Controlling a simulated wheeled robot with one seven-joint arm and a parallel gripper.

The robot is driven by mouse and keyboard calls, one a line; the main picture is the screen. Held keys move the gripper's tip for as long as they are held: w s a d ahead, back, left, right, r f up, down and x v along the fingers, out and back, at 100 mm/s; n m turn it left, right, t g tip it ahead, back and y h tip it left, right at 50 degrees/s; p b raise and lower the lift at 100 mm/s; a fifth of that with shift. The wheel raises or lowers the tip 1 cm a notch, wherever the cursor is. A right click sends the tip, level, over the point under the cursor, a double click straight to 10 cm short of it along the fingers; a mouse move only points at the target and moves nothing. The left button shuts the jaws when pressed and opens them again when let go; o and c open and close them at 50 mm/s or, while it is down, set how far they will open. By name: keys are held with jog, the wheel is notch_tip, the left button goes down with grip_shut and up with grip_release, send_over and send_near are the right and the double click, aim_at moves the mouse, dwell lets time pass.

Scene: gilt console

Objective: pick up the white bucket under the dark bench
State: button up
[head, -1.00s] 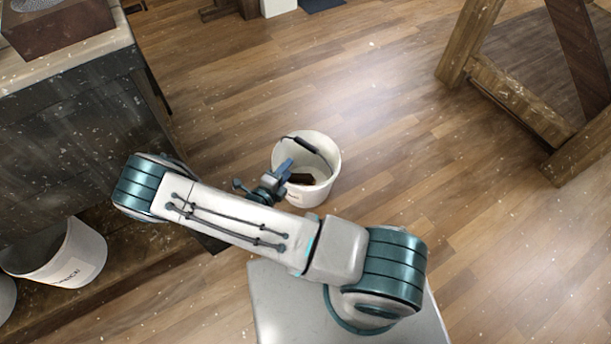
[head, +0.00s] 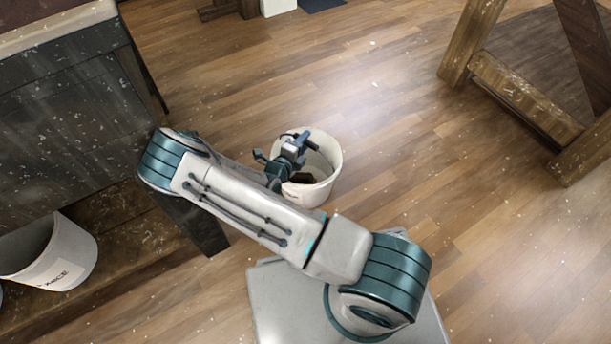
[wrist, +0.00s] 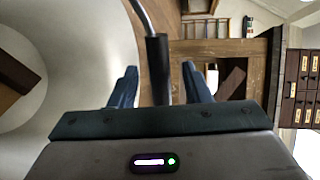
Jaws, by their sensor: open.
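A white bucket (head: 62,262) with a dark label stands under the dark bench (head: 70,140) at the left of the head view, cut by the picture's edge. Another white bucket (head: 322,185) stands on open floor in the middle. My gripper (head: 296,148) is over this middle bucket, at its rim and handle. In the wrist view the dark handle grip (wrist: 157,70) and its metal wire lie between the two open fingers of my gripper (wrist: 159,82), with gaps on both sides. The pale bucket wall (wrist: 110,45) fills the left there.
A brown block (wrist: 17,75) lies inside the middle bucket. A bench leg (head: 200,225) stands to the left of that bucket. A wooden frame (head: 525,100) stands at the right. The floor (head: 420,200) between is clear.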

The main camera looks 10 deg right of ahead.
jog(key=shift+x, duration=0.8)
jog(key=shift+s, duration=0.1)
grip_shut()
jog(key=shift+r, duration=0.25)
